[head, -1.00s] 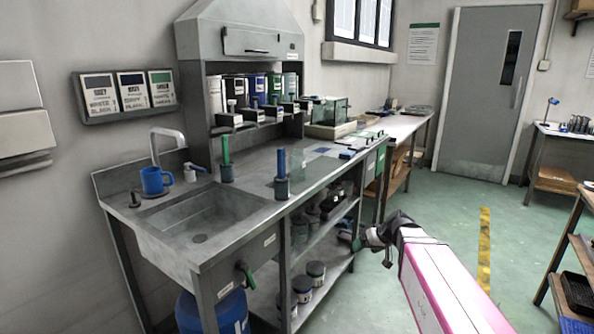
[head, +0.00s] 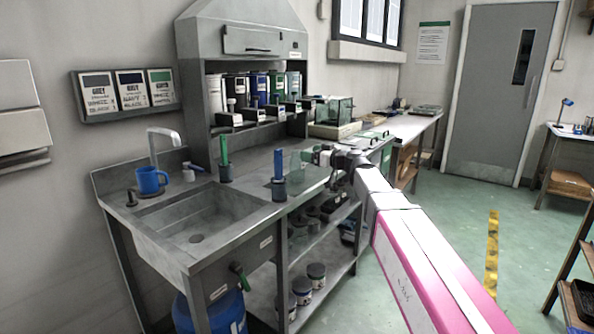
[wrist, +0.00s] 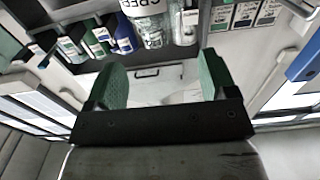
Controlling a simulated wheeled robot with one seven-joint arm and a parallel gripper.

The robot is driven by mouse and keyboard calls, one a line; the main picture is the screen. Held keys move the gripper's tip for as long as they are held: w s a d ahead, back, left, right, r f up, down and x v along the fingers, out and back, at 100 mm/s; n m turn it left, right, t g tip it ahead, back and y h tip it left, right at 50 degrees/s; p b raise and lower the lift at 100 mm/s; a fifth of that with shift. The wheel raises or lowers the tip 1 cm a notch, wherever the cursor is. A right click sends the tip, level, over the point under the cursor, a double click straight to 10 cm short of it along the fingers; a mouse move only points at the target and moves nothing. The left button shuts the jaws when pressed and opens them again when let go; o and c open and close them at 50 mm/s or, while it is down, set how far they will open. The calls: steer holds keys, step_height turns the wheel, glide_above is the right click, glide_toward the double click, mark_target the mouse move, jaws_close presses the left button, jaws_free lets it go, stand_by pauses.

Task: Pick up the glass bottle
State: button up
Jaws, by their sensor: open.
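No single thing can be picked out with certainty as the glass bottle. Several bottles and jars (head: 258,84) stand on the shelf under the grey hood, in white, black, blue and green. In the wrist view, a clear container with a pale label (wrist: 152,30) shows above the gap between my fingers, beside dark blue and green bottles (wrist: 105,38). My gripper (head: 316,155) is over the bench, in front of the shelf and right of the blue cylinder. In the wrist view my gripper (wrist: 162,82) has its two green fingers wide apart, with nothing between them.
A metal sink (head: 200,215) with a blue mug (head: 150,181) is at left. Green and blue upright cylinders (head: 279,163) stand in dark holders on the bench. A glass-sided box (head: 335,112) stands further back. Open floor (head: 440,215) lies to the right.

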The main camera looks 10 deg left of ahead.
mark_target(297, 166)
steer(key=x, duration=0.6)
steer(key=shift+w+a+f, duration=0.1)
steer(key=shift+a+f, duration=0.2)
steer(key=shift+a, duration=0.05)
steer(key=c, duration=1.3)
